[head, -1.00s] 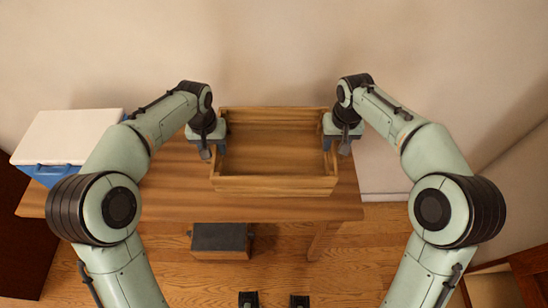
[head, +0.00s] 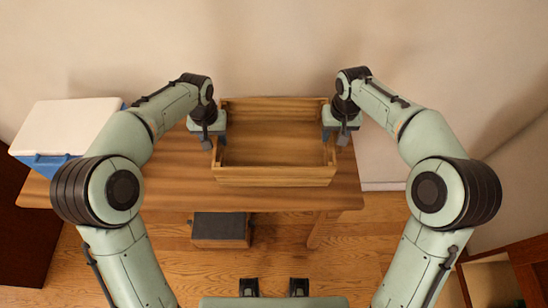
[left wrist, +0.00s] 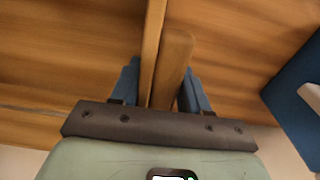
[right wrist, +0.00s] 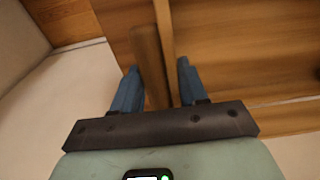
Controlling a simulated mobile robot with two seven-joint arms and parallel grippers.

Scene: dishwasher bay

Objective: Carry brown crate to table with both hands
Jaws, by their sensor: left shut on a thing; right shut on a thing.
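The brown crate (head: 275,177) is an open, empty wooden box over the wooden table (head: 110,195), upright in the head view. Whether its bottom touches the tabletop is hard to tell. My left gripper (head: 207,140) is shut on the crate's left side; the left wrist view shows its blue fingers (left wrist: 160,90) on both sides of the wall and a wooden handle piece. My right gripper (head: 343,138) is shut on the right side; the right wrist view shows its fingers (right wrist: 155,88) around the wall and handle piece there.
A blue cooler with a white lid (head: 70,125) stands on the table's left end, left of the crate. A small dark-topped wooden box (head: 220,228) is on the floor under the table's front. A wall is behind. Bare tabletop lies left of the crate.

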